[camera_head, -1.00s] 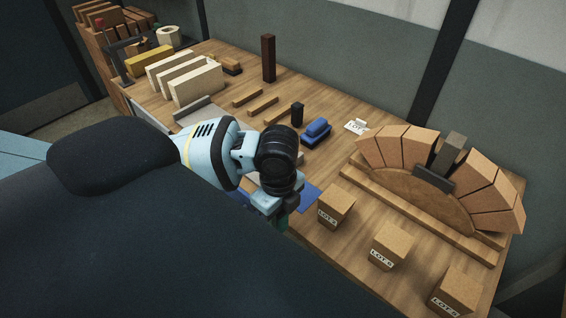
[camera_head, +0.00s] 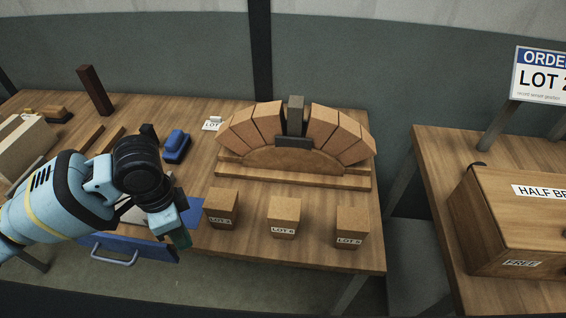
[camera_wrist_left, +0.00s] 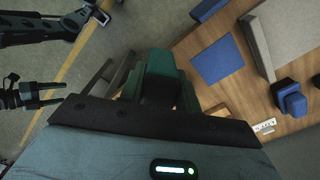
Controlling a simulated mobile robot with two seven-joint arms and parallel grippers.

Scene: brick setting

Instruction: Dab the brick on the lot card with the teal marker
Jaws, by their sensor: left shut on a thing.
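My left gripper (camera_head: 178,222) is shut on the dark teal marker (camera_head: 181,238), just left of the bricks and above the table's front edge. The marker also shows in the left wrist view (camera_wrist_left: 162,62); its tip is hidden. Three tan bricks with white lot labels stand apart in a row: left (camera_head: 220,207), middle (camera_head: 284,217), right (camera_head: 352,227).
A brick arch (camera_head: 295,140) on a wooden base stands behind the row. A blue stamp-like block (camera_head: 176,145) and a blue pad (camera_head: 190,212) lie left. A second table on the right holds a wooden box (camera_head: 510,220) below an order sign (camera_head: 545,75).

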